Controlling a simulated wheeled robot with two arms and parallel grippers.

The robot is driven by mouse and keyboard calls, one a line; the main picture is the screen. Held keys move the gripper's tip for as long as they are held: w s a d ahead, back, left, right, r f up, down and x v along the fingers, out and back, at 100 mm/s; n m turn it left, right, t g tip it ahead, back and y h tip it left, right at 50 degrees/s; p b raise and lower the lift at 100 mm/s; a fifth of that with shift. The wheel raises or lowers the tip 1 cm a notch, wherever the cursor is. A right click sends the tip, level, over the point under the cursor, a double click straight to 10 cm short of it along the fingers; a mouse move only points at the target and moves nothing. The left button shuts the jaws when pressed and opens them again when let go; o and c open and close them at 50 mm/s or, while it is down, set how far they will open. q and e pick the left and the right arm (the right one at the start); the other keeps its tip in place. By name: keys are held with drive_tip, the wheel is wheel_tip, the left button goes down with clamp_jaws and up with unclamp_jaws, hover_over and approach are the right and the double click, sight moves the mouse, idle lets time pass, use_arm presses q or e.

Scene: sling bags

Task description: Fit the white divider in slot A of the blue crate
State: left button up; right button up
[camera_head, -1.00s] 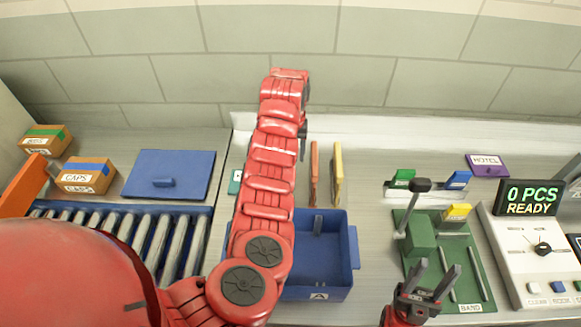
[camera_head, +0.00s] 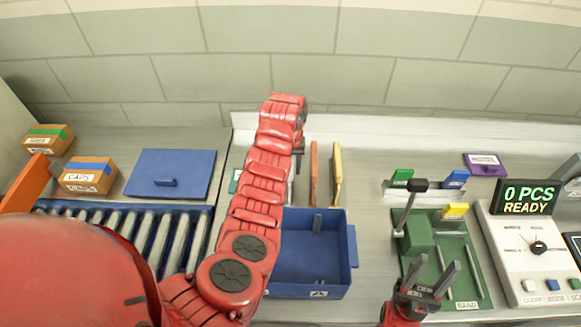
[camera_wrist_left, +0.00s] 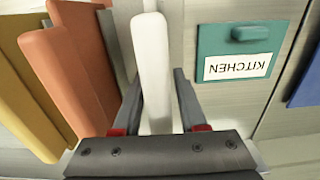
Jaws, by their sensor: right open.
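The white divider (camera_wrist_left: 151,48) stands between the two fingers of my left gripper (camera_wrist_left: 159,80) in the left wrist view. The fingers look apart, one on each side of it; contact is not clear. In the head view my left arm mostly hides this gripper and divider. The blue crate (camera_head: 352,240) sits below, with an "A" label on its front wall and a small upright rib inside. My left arm covers its left side. My right gripper (camera_head: 434,273) is open and empty at the lower right, before the green band fixture.
An orange divider (camera_head: 314,172) and a yellow divider (camera_head: 337,174) stand behind the crate. A teal "KITCHEN" piece (camera_wrist_left: 238,50) lies beside the white divider. The green fixture (camera_head: 470,262) and control panel (camera_head: 510,240) are at right; rollers (camera_head: 160,240) and a blue lid (camera_head: 170,172) at left.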

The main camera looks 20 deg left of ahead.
use_arm(q)
clamp_jaws()
